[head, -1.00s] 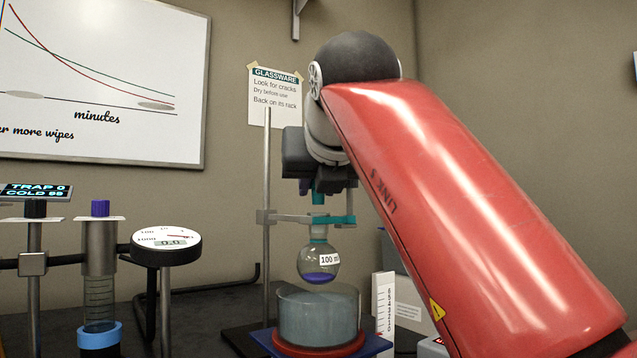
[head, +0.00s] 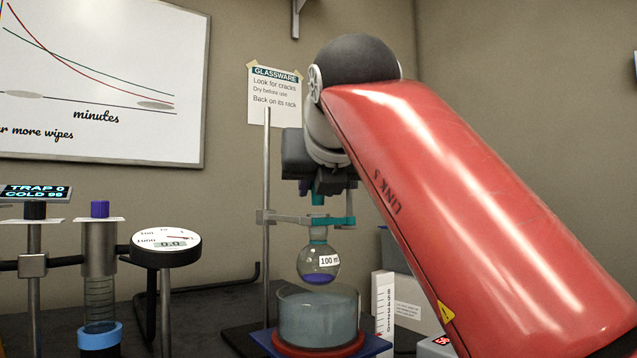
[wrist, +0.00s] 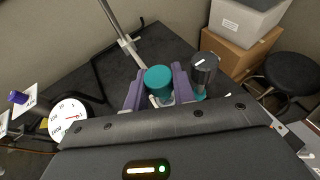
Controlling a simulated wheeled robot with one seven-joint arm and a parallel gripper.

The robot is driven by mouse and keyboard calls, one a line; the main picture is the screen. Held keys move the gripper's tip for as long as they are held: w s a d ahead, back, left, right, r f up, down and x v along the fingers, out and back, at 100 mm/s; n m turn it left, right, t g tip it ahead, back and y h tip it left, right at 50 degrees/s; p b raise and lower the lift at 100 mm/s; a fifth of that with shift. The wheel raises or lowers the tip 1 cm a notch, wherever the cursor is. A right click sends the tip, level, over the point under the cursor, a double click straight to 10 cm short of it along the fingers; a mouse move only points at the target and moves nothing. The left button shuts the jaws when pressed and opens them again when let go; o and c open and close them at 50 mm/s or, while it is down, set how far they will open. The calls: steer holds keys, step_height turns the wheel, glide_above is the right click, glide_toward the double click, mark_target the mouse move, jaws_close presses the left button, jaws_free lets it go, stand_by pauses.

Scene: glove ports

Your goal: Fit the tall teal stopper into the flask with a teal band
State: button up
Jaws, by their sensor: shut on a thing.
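The teal stopper (head: 318,198) is gripped upright between the purple fingers of my gripper (head: 318,188). In the wrist view its round teal top (wrist: 159,77) shows between the fingers (wrist: 157,90). The round flask (head: 318,263) hangs directly below in a clamp, with purple liquid, a 100 ml label and a teal band (head: 318,232) around its neck. The stopper's lower end is just above the clamp, close to the neck opening. I cannot tell whether it touches the neck. The flask is hidden in the wrist view.
The clamp (head: 290,218) with teal jaw ends reaches from a thin stand rod (head: 267,170). A glass bath (head: 318,318) stands under the flask. A round gauge (head: 166,246) and a purple-capped tube (head: 100,240) stand to the left.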

steer(key=shift+f+b, duration=1.15)
steer(key=shift+f, duration=0.35)
steer(key=o, duration=1.1)
steer(key=a+p+v, duration=0.1)
steer(key=v, duration=0.6)
steer(key=shift+s+d+r, duration=0.15)
steer(key=shift+s+d, duration=0.2)
steer(key=shift+d, duration=0.15)
